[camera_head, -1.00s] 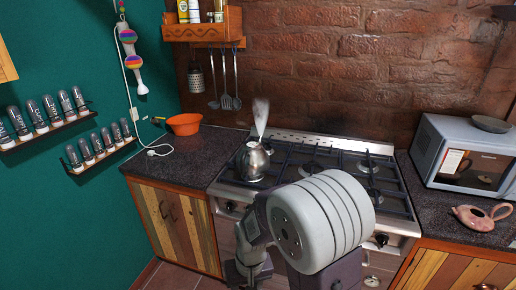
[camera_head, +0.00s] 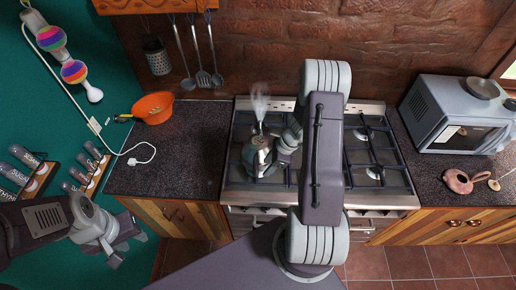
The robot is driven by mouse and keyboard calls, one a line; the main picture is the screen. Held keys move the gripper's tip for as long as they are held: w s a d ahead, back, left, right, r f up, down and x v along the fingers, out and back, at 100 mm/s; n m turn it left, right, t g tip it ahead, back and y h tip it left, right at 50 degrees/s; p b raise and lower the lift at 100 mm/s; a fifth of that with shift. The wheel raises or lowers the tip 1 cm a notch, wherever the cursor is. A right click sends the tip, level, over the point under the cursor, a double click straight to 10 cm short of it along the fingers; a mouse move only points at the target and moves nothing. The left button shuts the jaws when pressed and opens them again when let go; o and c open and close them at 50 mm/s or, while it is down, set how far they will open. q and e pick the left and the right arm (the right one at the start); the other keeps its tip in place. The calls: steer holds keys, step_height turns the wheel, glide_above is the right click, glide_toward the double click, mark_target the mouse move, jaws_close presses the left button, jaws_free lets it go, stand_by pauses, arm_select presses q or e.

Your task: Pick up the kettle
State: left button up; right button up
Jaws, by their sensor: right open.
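The silver kettle (camera_head: 257,155) stands upright on the left part of the stove, with steam rising from its spout. My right gripper (camera_head: 275,143) is open at the kettle's right side, close to it. The fingertips are partly hidden, so I cannot tell whether they touch the kettle or its handle. My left gripper (camera_head: 128,246) is low at the left, in front of the counter cabinets and far from the kettle. Its fingers look apart and nothing shows between them.
The stove (camera_head: 357,190) has other bare burners. Utensils (camera_head: 199,60) hang on the wall.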

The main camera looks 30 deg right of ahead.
steer(key=b+x, duration=0.6)
steer(key=x, duration=0.2)
steer(key=shift+a+f+b, duration=0.25)
steer(key=shift+f+b, duration=0.05)
steer(key=shift+w+f, duration=0.1)
steer(key=shift+w, duration=0.1)
steer(key=c, duration=0.8)
jaws_close()
arm_select(q)
step_height(320, 180, down, 7)
steer(key=shift+w+f, duration=0.15)
steer(key=shift+f, duration=0.05)
arm_select(e)
steer(key=shift+s, duration=0.15)
